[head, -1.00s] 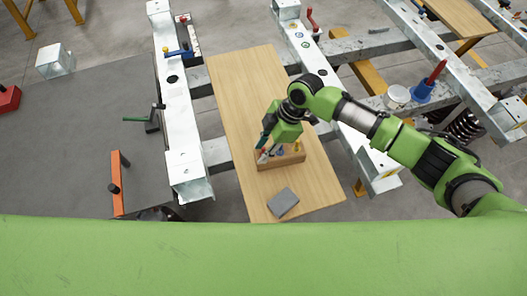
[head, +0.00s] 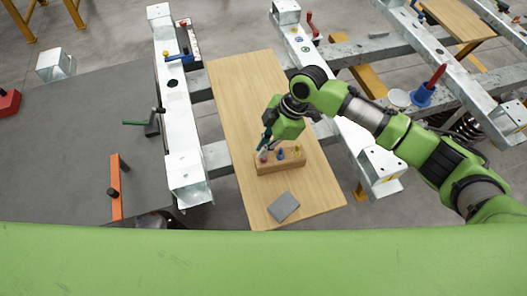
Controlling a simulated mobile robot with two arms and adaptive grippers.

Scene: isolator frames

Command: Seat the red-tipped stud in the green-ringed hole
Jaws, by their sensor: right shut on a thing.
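My right gripper (head: 264,148) points down at the left end of a wooden block (head: 281,167). It is shut on the red-tipped stud (head: 263,156), of which only a small reddish part shows at the fingertips. I cannot tell whether the stud still touches the block. A blue stud (head: 280,153) and a yellow one (head: 297,150) stand in the block to the right. My left gripper is not in view.
The block stands on a wooden board (head: 239,98) with a grey pad (head: 283,207) nearer me. A left white beam (head: 180,125) carries a blue-handled clamp (head: 178,57). The board's far part is clear.

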